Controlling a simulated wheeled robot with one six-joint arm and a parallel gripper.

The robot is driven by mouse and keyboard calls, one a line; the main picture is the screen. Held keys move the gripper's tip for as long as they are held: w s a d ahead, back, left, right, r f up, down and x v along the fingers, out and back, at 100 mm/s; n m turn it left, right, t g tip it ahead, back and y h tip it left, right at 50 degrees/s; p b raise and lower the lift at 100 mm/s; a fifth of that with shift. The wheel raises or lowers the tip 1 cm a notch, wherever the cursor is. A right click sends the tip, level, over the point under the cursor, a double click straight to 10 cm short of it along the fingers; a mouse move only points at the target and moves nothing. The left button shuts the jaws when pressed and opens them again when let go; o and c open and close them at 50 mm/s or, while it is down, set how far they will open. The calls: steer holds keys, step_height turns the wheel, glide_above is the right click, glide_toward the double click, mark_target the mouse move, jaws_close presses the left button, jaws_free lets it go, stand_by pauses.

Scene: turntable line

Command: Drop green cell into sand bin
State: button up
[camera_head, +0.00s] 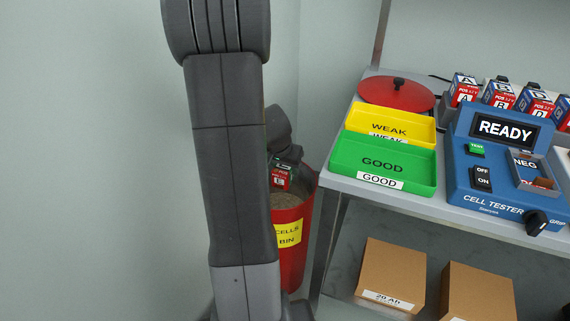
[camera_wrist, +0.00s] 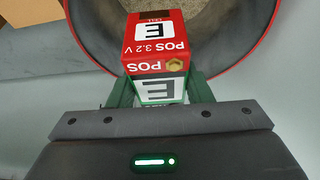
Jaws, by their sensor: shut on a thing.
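A cell marked E (camera_wrist: 155,50) has a red "POS 3.2 V" part and a green-edged label with a letter E below it. It also shows, partly hidden, in the head view (camera_head: 281,180). My gripper (camera_wrist: 160,90) is shut on this cell, one green finger on each side. In the head view my gripper (camera_head: 287,160) is partly behind my arm. The red sand bin (camera_head: 293,262) stands on the left of the bench with a yellow label ending "CELLS BIN". The cell is over its open mouth; its rim (camera_wrist: 258,48) shows in the wrist view.
The bench right of the bin holds a green GOOD tray (camera_head: 350,152), a yellow WEAK tray (camera_head: 425,123), a red lid (camera_head: 375,88), a blue cell tester (camera_head: 500,190) reading READY and several cells (camera_head: 465,88). Cardboard boxes (camera_head: 393,270) sit on the lower shelf.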

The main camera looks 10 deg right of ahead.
steer(key=shift+f+b, duration=0.7)
steer(key=shift+f, duration=0.75)
steer(key=o, duration=1.5)
steer(key=shift+r, duration=0.1)
steer(key=p+v, duration=0.4)
steer(key=v, duration=0.9)
steer(key=shift+s+a+r, duration=0.15)
steer(key=shift+s+r, duration=0.05)
steer(key=shift+r, duration=0.05)
